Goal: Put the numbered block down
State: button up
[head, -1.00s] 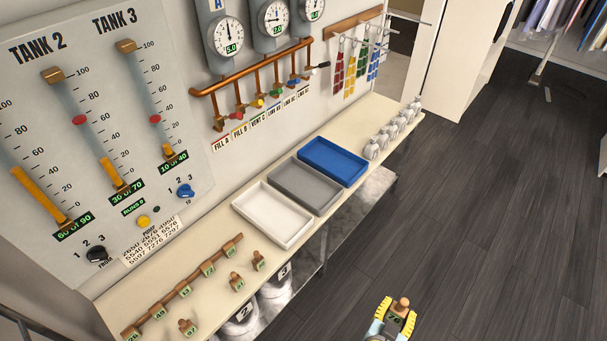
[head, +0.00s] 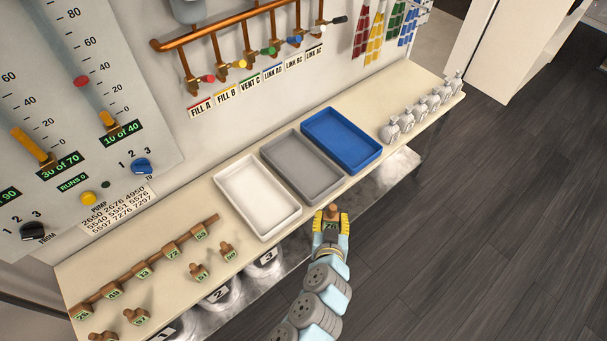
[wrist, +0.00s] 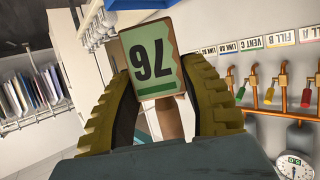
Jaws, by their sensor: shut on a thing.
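My gripper (head: 331,222) is shut on a wooden block with a knob and a green label; the label appears to read 76. In the wrist view the block (wrist: 152,62) sits between the two yellow ridged fingers, with its number upside down. In the head view the gripper is by the front edge of the pale bench (head: 376,178), close to the near ends of the white tray (head: 292,218) and grey tray (head: 330,186). I cannot tell its height over the bench.
Several numbered blocks stand at the bench's left, some in a row along a wooden strip (head: 157,258), with others such as one block (head: 228,253) in front. The blue tray (head: 342,140) looks empty, like the other two. Several small silvery bottles (head: 408,122) stand at the right.

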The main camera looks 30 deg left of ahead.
jog(key=s+a+f+n+g+y+b, duration=0.3)
jog(key=s+a+f+n+b, duration=0.15)
jog(key=a, duration=0.55)
jog(key=s+a+f+n+g+y+b, duration=0.35)
jog(key=a+b, duration=0.25)
jog(key=a, duration=0.3)
jog(key=s+a+f+n+g+y+b, duration=0.1)
jog(key=s+a+f+n+g+b, duration=0.2)
jog(key=s+a+n+g+b, duration=0.8)
jog(key=w+a+f+m+t, duration=0.1)
jog(key=w+f, duration=0.1)
jog(key=f, duration=0.1)
jog(key=w+a+f+m+t, duration=0.2)
jog(key=w+f, duration=0.1)
jog(key=w+a+f+m+t, duration=0.1)
jog(key=w+f+m, duration=0.1)
jog(key=w+f, duration=0.1)
jog(key=shift+w+a+b, duration=0.15)
jog(key=shift+a+b, duration=0.25)
jog(key=shift+w+a+f, duration=0.2)
jog(key=shift+w+f, duration=0.35)
jog(key=shift+f, duration=0.2)
notch_tip(320, 180, down, 2)
jog(key=shift+w+f+b, duration=0.1)
jog(key=shift+f+b, duration=0.05)
jog(key=shift+b, duration=0.2)
jog(key=shift+f, duration=0.35)
